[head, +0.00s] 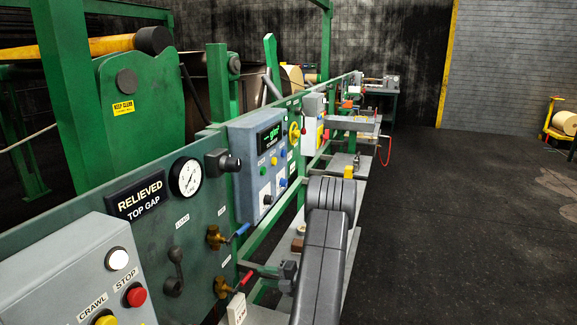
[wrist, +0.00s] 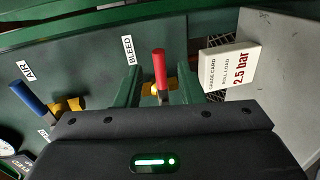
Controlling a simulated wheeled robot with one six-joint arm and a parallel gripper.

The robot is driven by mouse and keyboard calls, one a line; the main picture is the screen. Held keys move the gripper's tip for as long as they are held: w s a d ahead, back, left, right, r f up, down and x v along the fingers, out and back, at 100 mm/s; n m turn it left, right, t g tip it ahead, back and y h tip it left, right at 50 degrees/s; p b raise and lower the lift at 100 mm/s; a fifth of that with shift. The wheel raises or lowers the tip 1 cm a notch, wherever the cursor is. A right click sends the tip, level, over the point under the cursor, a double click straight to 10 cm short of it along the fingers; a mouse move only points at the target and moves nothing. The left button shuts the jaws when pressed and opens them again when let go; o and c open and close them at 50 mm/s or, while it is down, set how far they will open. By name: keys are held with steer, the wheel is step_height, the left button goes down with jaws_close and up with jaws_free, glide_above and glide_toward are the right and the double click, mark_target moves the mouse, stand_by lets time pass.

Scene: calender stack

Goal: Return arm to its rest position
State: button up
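My gripper (wrist: 157,78) faces the green panel in the wrist view, its two green fingers spread apart. A red-handled brass valve (wrist: 160,68) below the BLEED label shows between the fingers. No finger is clearly seen closed on the handle; whether one touches it I cannot tell. In the head view my grey arm (head: 327,245) reaches in from the lower right, and the gripper is low by the panel, near the red handle (head: 249,277).
A blue-handled valve (wrist: 30,98) labelled AIR is left of the gripper. A grade card (wrist: 229,67) reading 2.5 bar is to the right. A control box (head: 262,165) and a crawl/stop box (head: 85,275) stick out from the panel. The dark floor (head: 450,240) at right is clear.

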mark_target(250, 272)
steer(key=p+x, duration=0.1)
steer(key=x, duration=0.5)
steer(key=shift+a, duration=0.25)
steer(key=shift+d, duration=0.15)
steer(key=b+v, duration=0.3)
steer(key=v, duration=1)
steer(key=p+x, duration=0.3)
steer(key=x, duration=1)
steer(key=shift+w+a, duration=0.1)
steer(key=shift+a, duration=0.2)
steer(key=shift+d+r+n, duration=0.15)
steer(key=shift+r+n, duration=0.05)
steer(key=shift+n, duration=0.1)
steer(key=shift+r+n, duration=0.4)
